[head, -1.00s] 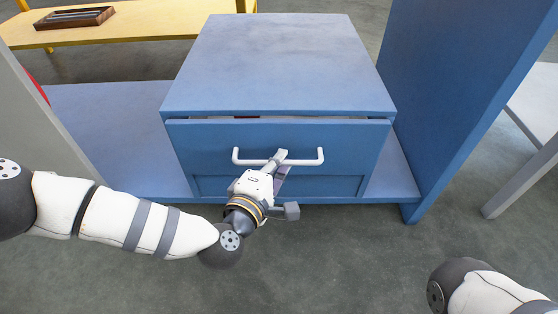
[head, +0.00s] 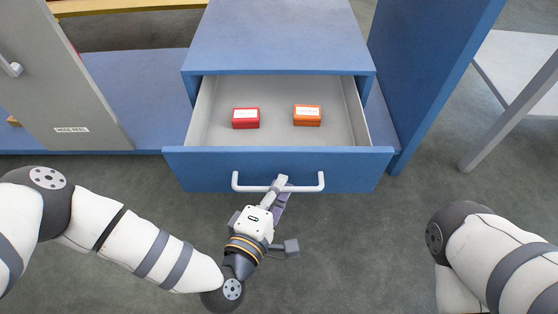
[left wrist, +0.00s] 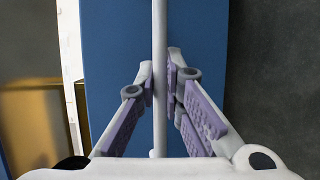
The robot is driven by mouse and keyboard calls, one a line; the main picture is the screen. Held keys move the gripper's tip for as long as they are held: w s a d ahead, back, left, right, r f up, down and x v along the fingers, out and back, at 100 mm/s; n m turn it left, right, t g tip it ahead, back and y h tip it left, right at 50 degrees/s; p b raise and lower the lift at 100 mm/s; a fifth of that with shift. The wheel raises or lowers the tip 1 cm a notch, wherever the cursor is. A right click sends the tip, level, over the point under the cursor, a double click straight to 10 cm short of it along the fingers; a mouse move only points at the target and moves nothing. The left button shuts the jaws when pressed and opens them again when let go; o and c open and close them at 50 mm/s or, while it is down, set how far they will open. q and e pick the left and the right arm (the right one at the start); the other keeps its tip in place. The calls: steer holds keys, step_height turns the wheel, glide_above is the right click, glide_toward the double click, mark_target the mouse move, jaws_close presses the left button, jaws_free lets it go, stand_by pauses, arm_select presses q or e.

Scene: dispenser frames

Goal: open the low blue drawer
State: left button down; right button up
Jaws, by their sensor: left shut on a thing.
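The low blue drawer (head: 330,174) is pulled well out of its blue cabinet (head: 278,35) in the head view. Its grey inside shows, with a red box (head: 245,118) at the left and an orange box (head: 307,115) at the right. A white bar handle (head: 300,189) runs across the drawer front. My left gripper (head: 279,185) is shut on the handle near its middle. In the left wrist view the handle (left wrist: 160,50) passes between the purple-padded fingers (left wrist: 160,85), with the blue front behind. My right gripper is not in view; only part of my right arm shows.
A blue upright panel (head: 430,80) stands right of the cabinet, with a white table (head: 520,70) beyond. A grey door panel (head: 60,90) with a label is at the left. The floor (head: 350,260) before the drawer is clear.

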arm_select(q)
steer(key=s+p, duration=0.1)
steer(key=s, duration=0.5)
steer(key=shift+s+p, duration=0.25)
steer(key=shift+p, duration=0.15)
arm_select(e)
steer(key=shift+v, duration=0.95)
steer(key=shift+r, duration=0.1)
arm_select(q)
steer(key=c, duration=1.7)
jaws_free()
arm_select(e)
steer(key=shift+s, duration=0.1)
arm_select(q)
steer(key=v, duration=0.7)
steer(key=shift+s, duration=0.25)
